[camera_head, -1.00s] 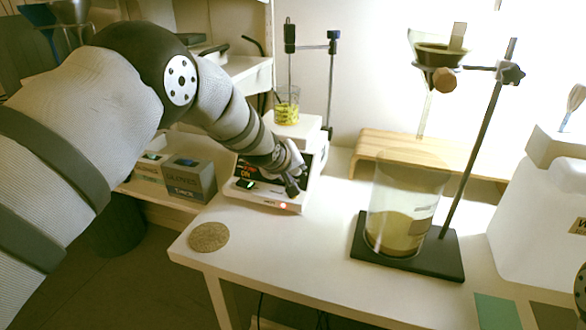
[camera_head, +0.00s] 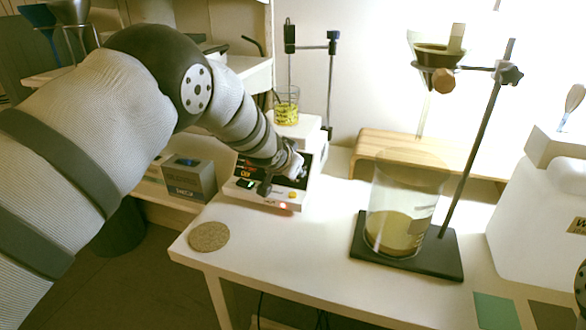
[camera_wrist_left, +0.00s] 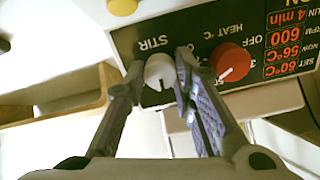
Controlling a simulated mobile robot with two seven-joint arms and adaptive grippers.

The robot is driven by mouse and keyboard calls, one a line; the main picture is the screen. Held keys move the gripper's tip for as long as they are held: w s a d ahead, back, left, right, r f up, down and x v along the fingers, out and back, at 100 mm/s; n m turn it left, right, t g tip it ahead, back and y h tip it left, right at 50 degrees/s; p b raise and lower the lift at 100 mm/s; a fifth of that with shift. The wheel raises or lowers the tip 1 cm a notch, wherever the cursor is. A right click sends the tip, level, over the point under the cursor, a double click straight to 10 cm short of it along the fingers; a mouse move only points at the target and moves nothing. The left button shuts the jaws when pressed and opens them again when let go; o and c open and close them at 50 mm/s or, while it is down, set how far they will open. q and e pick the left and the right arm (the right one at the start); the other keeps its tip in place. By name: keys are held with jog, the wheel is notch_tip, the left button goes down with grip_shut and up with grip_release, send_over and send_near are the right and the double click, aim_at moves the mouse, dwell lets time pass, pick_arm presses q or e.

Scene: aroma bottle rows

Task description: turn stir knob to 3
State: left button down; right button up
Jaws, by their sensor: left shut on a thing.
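The stir knob (camera_wrist_left: 160,70) is the white knob by the STIR label on the black panel, upside down in the left wrist view. My left gripper (camera_wrist_left: 159,66) has its fingers on either side of the knob and is shut on it. The knob's pointer and the numbers around it are too unclear to read. In the head view my left gripper (camera_head: 284,180) is at the front of the white hotplate stirrer (camera_head: 262,196) and hides the knob. My right gripper is not in view.
A red HEAT knob (camera_wrist_left: 230,62) is close beside one finger. A yellow button (camera_wrist_left: 122,6) is on the white casing. A beaker of yellow pieces (camera_head: 287,106) stands on the stirrer. A large beaker (camera_head: 402,215) stands to the right, with free tabletop between.

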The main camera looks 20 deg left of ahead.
pick_arm(q)
jog(key=shift+m, duration=1.6)
jog(key=c, duration=1.3)
grip_release()
jog(key=v, duration=1.2)
